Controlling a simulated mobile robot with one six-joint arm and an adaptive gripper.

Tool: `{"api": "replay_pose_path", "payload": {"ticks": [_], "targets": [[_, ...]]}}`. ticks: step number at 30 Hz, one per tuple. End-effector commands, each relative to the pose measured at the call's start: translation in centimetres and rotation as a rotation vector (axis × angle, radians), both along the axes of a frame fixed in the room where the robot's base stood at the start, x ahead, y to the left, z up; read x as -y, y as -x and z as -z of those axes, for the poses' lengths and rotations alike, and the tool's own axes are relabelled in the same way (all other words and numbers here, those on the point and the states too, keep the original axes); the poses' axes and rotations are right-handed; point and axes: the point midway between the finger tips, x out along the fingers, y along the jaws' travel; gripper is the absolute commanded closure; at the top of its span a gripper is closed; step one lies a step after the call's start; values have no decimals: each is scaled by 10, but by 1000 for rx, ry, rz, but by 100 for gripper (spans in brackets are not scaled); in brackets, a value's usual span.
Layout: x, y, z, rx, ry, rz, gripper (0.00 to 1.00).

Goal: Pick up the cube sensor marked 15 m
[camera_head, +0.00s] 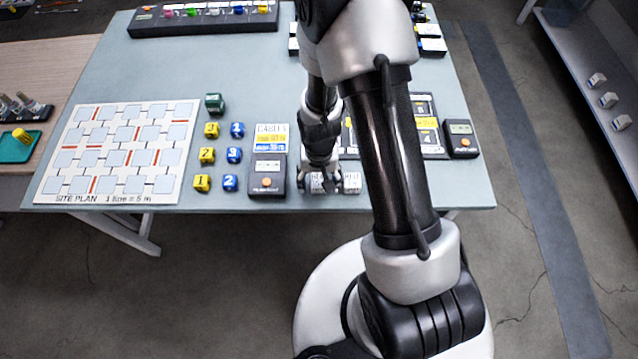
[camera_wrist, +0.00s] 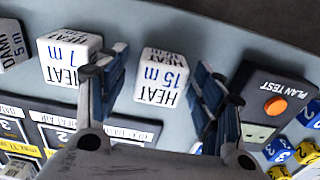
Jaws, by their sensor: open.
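The white cube marked HEAT 15 m (camera_wrist: 162,78) sits on the table near its front edge, its lettering in blue and black. In the wrist view my gripper (camera_wrist: 158,92) is open, with one finger on each side of this cube. Gaps show between the cube and both fingers, so it is not gripped. In the head view my gripper (camera_head: 322,178) is low over the front edge and partly hides the white cubes there.
A HEAT cube (camera_wrist: 70,60), apparently 7 m, stands close beside the left finger. A DAMP 5 m cube (camera_wrist: 10,48) is farther left. The dark PLAN TEST device (camera_wrist: 272,105) lies right of the right finger. Yellow and blue cubes (camera_head: 207,155) stand left of that device.

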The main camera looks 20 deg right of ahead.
Motion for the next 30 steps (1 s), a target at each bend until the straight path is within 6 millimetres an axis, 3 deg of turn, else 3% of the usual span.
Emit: {"api": "replay_pose_path", "payload": {"ticks": [3, 24, 30], "targets": [[0, 0, -1, 0, 0, 0, 40], [0, 0, -1, 0, 0, 0, 86], [0, 0, -1, 0, 0, 0, 86]]}}
